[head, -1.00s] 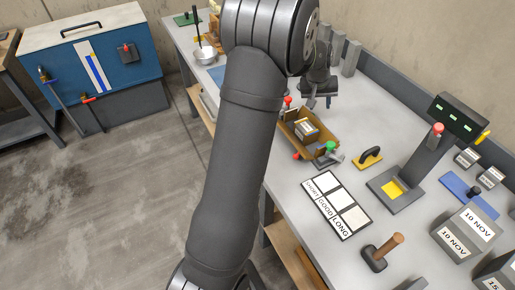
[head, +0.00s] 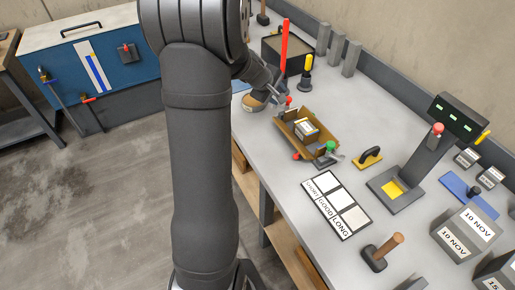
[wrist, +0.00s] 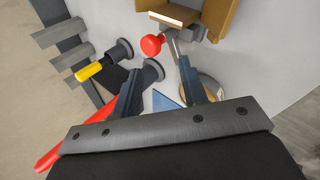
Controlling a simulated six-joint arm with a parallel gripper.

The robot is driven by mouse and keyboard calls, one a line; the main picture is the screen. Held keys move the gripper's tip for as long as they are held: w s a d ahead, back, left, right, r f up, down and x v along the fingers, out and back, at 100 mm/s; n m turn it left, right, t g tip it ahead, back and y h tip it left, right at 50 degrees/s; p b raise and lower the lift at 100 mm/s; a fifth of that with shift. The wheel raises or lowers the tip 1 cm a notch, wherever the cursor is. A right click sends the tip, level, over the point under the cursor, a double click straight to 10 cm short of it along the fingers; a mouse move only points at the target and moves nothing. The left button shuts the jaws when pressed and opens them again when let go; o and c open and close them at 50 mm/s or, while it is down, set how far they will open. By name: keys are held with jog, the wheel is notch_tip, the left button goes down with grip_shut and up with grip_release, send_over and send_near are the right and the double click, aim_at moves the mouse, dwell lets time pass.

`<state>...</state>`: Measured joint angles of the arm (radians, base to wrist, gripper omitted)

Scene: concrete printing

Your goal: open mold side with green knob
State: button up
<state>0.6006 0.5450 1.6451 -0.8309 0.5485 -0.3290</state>
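The brown mold (head: 329,154) stands on the grey bench with a labelled block (head: 305,129) inside. Its green knob (head: 330,147) is at the near right corner and is not in the wrist view. A red knob (head: 289,100) is at the mold's far end; it also shows in the wrist view (wrist: 151,45). Another red knob (head: 296,156) is at the near left. My gripper (head: 280,102) is by the far red knob, away from the green one. In the wrist view my gripper (wrist: 160,68) has its fingers apart, with the red knob just beyond the tips.
A label board (head: 336,205) lies in front. A red upright bar (head: 284,48) and yellow-handled tool (head: 306,70) stand behind.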

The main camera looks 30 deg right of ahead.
jog(key=s+a+f+n+g, duration=0.1)
jog(key=s+a, duration=0.1)
jog(key=s+a+f+n, duration=0.1)
jog(key=s+a, duration=0.1)
jog(key=a, duration=0.1)
jog(key=s+a+f+n+g, duration=0.1)
jog(key=a+f+n, duration=0.1)
jog(key=shift+s+a+g+h, duration=0.3)
jog(key=shift+s+a, duration=0.1)
jog(key=s+a+n+h, duration=0.1)
jog(key=s+a+n, duration=0.1)
jog(key=s+a+n+g+h, duration=0.1)
jog(key=s+a+n, duration=0.1)
jog(key=s, duration=0.1)
jog(key=s+a+n+g+h, duration=0.1)
jog(key=s+a, duration=0.1)
jog(key=s, duration=0.1)
jog(key=shift+a+f+n, duration=0.15)
jog(key=shift+a+n, duration=0.15)
jog(key=shift+n, duration=0.1)
jog(key=shift+s+a+r+n+h, duration=0.25)
jog(key=shift+s+a+n+h, duration=0.15)
jog(key=shift+s+n, duration=0.25)
